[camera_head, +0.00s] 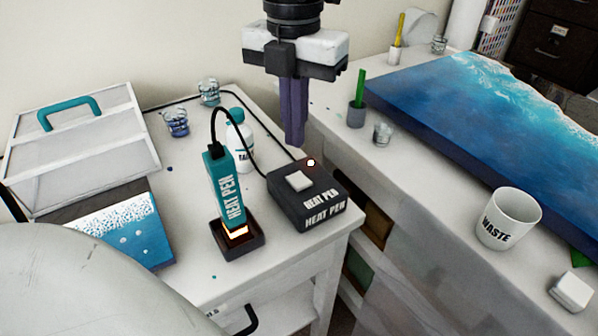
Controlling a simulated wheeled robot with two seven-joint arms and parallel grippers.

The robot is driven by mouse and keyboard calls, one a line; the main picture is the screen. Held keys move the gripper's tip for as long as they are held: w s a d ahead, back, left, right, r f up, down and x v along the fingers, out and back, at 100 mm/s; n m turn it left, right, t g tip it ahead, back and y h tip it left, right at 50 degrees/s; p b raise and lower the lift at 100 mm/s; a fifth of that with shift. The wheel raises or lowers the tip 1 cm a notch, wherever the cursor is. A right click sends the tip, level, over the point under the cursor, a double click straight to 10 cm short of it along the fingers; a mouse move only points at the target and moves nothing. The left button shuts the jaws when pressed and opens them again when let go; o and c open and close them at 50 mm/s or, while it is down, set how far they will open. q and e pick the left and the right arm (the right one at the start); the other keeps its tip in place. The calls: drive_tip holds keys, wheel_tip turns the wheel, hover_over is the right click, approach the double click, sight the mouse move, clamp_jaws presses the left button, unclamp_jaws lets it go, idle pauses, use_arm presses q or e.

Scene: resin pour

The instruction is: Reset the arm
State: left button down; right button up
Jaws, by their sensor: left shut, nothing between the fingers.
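My left gripper (294,142) hangs from the top of the view with its fingers pointing down. Its fingers are together and hold nothing. In the picture it is just above and behind the dark heat pen box (310,197), apart from its pale button (299,181). A small light shows on the box's top near the back corner. The teal heat pen (223,184) stands upright in a dark holder (240,248), with an orange glow at its lower end. My right gripper is not in view.
A white bottle (239,150) and small cups (176,123) stand behind the pen. A lidded case (75,150) and a blue-white panel (122,228) are at left. A large blue resin slab (470,110), a waste cup (507,219) and a pot (356,115) are on the right table.

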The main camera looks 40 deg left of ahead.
sight(295, 177)
use_arm(q)
drive_tip(key=shift+f, duration=0.2)
wheel_tip(295, 177, down, 7)
drive_tip(key=b, duration=0.3)
drive_tip(key=shift+r+b, duration=0.1)
drive_tip(key=shift+b, duration=0.3)
drive_tip(key=shift+r, duration=0.15)
